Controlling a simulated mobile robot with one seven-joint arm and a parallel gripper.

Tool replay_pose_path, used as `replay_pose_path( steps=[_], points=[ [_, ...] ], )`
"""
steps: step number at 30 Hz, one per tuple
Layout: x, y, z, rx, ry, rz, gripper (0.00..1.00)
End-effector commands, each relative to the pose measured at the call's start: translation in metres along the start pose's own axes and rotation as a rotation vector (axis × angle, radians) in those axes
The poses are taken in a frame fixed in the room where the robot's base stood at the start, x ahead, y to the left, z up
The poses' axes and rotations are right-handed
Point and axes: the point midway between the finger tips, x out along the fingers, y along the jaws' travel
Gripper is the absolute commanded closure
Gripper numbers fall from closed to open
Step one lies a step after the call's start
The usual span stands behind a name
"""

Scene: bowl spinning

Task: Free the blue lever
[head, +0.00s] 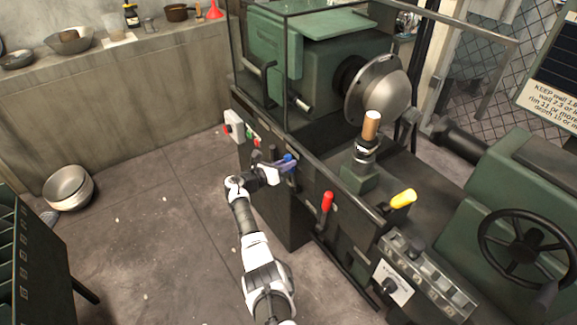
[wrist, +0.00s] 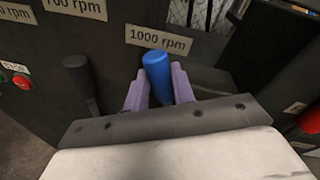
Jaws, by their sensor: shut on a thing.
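The blue lever (wrist: 157,72) stands upright under a "1000 rpm" label in the wrist view. It also shows as a small blue spot on the machine's front in the head view (head: 289,158). My gripper (wrist: 158,88) has its two purple fingers on either side of the blue handle and is shut on it. In the head view my gripper (head: 287,166) reaches the machine's front from the left. The lower part of the lever is hidden behind the gripper's body.
A black lever (wrist: 79,75) stands left of the blue one. A red lever (head: 327,202) and a yellow-handled lever (head: 403,198) are to the right. A stop button box (head: 234,126) is on the left. The floor in front is mostly clear.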

Motion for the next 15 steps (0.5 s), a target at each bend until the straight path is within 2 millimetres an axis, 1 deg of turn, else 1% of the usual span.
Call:
replay_pose_path(
  steps=[6, 15],
  points=[
    [-0.0002, 0.0056, -0.0009, -0.041, 0.006, -0.001, 1.0],
    [-0.0002, 0.0065, -0.0013, -0.05, 0.007, 0.001, 1.0]
  ],
)
